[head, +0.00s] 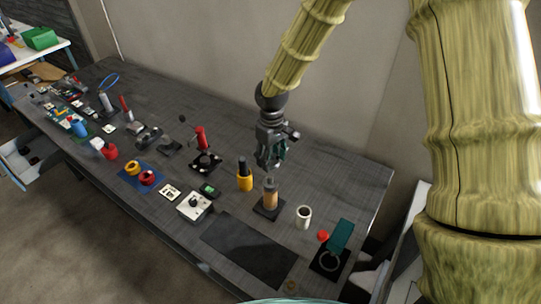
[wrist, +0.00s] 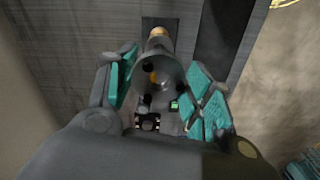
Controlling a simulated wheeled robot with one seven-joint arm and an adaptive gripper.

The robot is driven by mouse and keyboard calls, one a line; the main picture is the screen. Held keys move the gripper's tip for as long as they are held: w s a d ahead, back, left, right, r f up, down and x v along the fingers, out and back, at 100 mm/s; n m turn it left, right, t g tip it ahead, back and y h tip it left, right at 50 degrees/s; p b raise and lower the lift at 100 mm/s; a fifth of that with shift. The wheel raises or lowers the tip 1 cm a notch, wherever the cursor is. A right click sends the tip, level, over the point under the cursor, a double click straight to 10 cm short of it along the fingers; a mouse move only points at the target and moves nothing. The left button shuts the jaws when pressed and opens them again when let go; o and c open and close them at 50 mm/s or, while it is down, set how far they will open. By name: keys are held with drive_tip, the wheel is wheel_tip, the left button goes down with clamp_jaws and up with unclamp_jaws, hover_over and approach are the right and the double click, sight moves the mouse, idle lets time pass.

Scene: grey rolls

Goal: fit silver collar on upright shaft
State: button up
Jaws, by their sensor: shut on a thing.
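The silver collar (wrist: 168,62) is a wide grey ring between my gripper's teal-padded fingers in the wrist view. My gripper (wrist: 160,98) is shut on it. In the head view my gripper (head: 271,163) points down over the upright shaft (head: 270,200), a tan post on a dark square base (head: 268,212). In the wrist view the tan shaft top (wrist: 157,33) shows just past the collar's far edge, and other table things show through the opening. I cannot tell whether collar and shaft touch.
A yellow bottle with a black top (head: 245,178) stands left of the shaft. A white cup (head: 304,216) stands to its right. A red ball (head: 323,236) and a teal-lidded box (head: 340,238) lie further right. A dark mat (head: 248,250) in front is bare.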

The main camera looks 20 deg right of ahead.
sight(271, 177)
drive_tip(key=shift+f+b, duration=1.15)
drive_tip(key=shift+f, duration=1.4)
drive_tip(key=shift+f+b, duration=0.6)
drive_tip(key=shift+f, duration=1.6)
idle(0.6)
drive_tip(key=o, duration=1.3)
wheel_tip(271, 177, up, 12)
drive_tip(key=shift+a, duration=0.1)
idle(0.3)
